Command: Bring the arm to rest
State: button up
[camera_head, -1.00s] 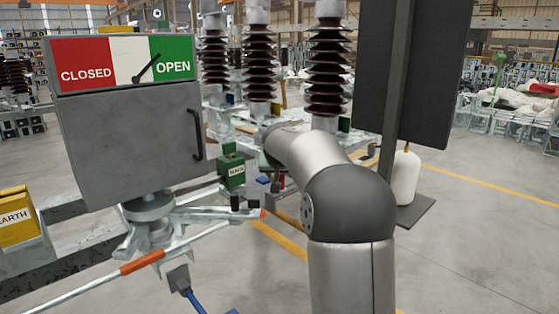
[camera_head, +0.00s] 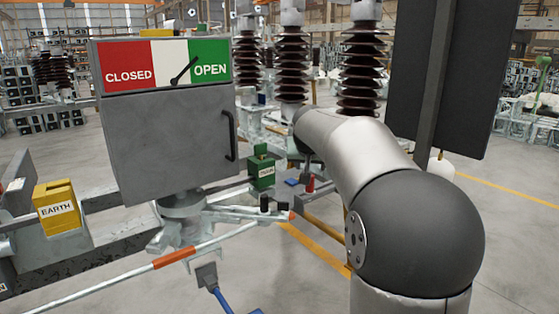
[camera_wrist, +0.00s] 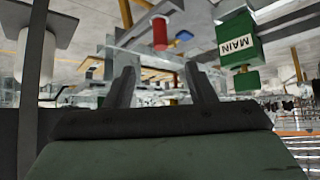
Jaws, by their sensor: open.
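My gripper (camera_wrist: 160,82) shows in the wrist view with its two dark fingers spread apart and nothing between them. In the head view my arm rises at the right and bends away to the left; the gripper itself is hidden behind the arm. Past the fingers in the wrist view are a red cylinder (camera_wrist: 160,33) and, to the right, a green block labelled MAIN (camera_wrist: 237,38). Both stand apart from the fingers. The green block (camera_head: 262,170) also shows in the head view, left of my arm, with the red piece (camera_head: 310,183) nearby.
A grey cabinet (camera_head: 170,145) with a CLOSED/OPEN indicator, its pointer towards OPEN, stands left. A yellow EARTH block (camera_head: 57,208) is at far left. A pole with an orange band (camera_head: 174,258) crosses in front. A dark panel (camera_head: 470,80) stands close behind my arm at right.

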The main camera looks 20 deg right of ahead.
jog(key=s+a+r+n+g+y+p, duration=0.1)
jog(key=s+a+n+g+y+p, duration=0.25)
jog(key=s+a+p, duration=1.15)
jog(key=s+a+f+n+g+p, duration=0.1)
jog(key=s+a+g+p, duration=0.1)
jog(key=s, duration=0.8)
jog(key=s+a+f+n+g+y+p, duration=0.1)
jog(key=s+a+g+p, duration=0.1)
jog(key=s, duration=0.8)
jog(key=shift+s+a+f+n+p, duration=0.25)
jog(key=shift+a+n+p, duration=0.1)
jog(key=shift+a+p, duration=0.65)
